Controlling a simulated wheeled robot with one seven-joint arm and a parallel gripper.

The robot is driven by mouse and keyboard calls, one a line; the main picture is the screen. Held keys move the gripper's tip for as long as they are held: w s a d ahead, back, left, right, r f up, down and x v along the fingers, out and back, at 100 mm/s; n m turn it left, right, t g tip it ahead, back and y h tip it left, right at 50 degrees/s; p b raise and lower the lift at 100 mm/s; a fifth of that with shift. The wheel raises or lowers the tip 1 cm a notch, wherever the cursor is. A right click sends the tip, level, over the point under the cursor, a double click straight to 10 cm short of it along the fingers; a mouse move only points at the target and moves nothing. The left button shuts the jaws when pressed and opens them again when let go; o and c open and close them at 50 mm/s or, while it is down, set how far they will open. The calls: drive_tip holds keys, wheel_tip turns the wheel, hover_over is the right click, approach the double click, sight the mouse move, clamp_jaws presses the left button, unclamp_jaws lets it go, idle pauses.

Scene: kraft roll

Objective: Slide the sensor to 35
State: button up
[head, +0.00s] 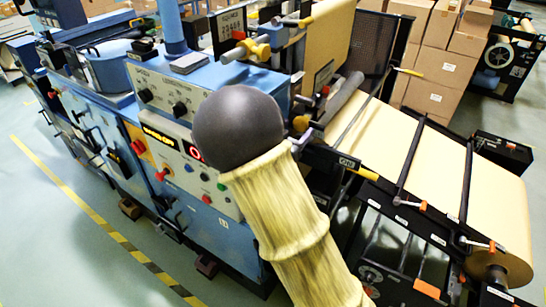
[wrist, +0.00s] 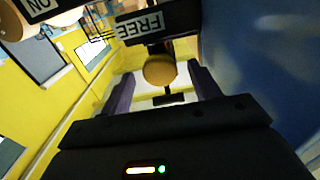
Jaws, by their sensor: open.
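In the wrist view my gripper (wrist: 162,80) is open, with its two purple fingers apart. A round yellow-orange knob (wrist: 160,69) shows between the fingertips; I cannot tell if either finger touches it. A black T-shaped part (wrist: 168,98) shows just below the knob. A sign reading FREE (wrist: 140,27) is above it. I cannot tell for certain which part is the sensor, and no scale mark 35 is readable. In the head view my arm covers the middle of the machine and largely hides the gripper.
The blue machine (head: 105,120) has a control panel (head: 170,95) with knobs and buttons. Brown kraft web (head: 440,165) runs down to the right over dark bars. Cardboard boxes (head: 435,65) stand behind. Green floor (head: 60,235) with a striped line is clear at front left.

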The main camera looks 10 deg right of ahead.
drive_tip(key=b+v, duration=0.3)
drive_tip(key=v, duration=0.9)
drive_tip(key=shift+b, duration=0.3)
